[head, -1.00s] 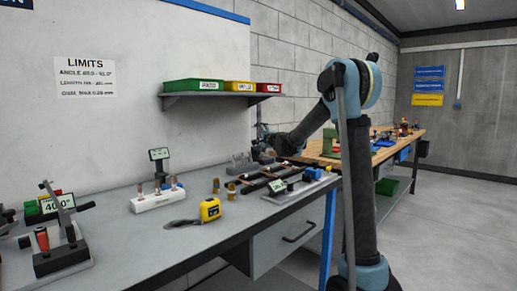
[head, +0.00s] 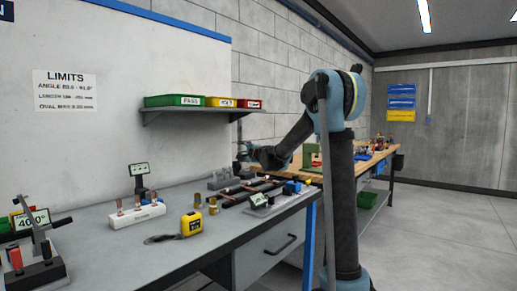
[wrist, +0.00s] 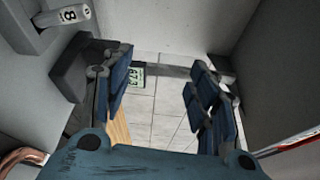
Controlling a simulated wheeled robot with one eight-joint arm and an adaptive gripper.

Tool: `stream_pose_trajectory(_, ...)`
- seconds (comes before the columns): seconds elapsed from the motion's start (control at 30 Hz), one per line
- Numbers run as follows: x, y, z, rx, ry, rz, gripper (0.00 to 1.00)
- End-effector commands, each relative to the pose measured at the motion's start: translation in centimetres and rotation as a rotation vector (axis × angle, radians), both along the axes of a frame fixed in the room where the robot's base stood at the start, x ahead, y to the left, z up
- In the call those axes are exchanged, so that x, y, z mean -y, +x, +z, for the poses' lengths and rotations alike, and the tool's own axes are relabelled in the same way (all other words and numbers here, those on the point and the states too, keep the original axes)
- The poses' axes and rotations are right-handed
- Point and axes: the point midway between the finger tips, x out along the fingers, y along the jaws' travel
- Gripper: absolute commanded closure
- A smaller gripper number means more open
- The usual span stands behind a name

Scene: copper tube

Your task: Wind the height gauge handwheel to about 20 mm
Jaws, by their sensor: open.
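My gripper (head: 246,156) is at the far part of the grey bench, above its surface and near the wall. In the wrist view its blue-padded fingers (wrist: 160,88) stand apart with nothing held between them. A small display with dark digits (wrist: 138,77) shows beyond the fingers, beside a grey horizontal bar (wrist: 185,71); its reading is too small to tell. A thin upright post (head: 239,132) rises by my gripper in the head view. I cannot tell whether these belong to the height gauge. I cannot make out the handwheel.
A shelf with green, yellow and red bins (head: 200,101) hangs above. A display on a stand (head: 139,171), a white block with copper pieces (head: 138,215) and a yellow tape measure (head: 191,224) occupy the bench. A cylinder marked 8 (wrist: 68,16) is close to my left finger.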

Motion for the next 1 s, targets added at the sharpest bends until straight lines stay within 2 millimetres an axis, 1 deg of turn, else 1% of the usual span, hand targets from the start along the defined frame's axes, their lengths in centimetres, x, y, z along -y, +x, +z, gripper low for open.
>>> stream_pose_trajectory(1.0, 3.4, -4.3, 1.8, 0.0, 0.0, 0.0, 0.46)
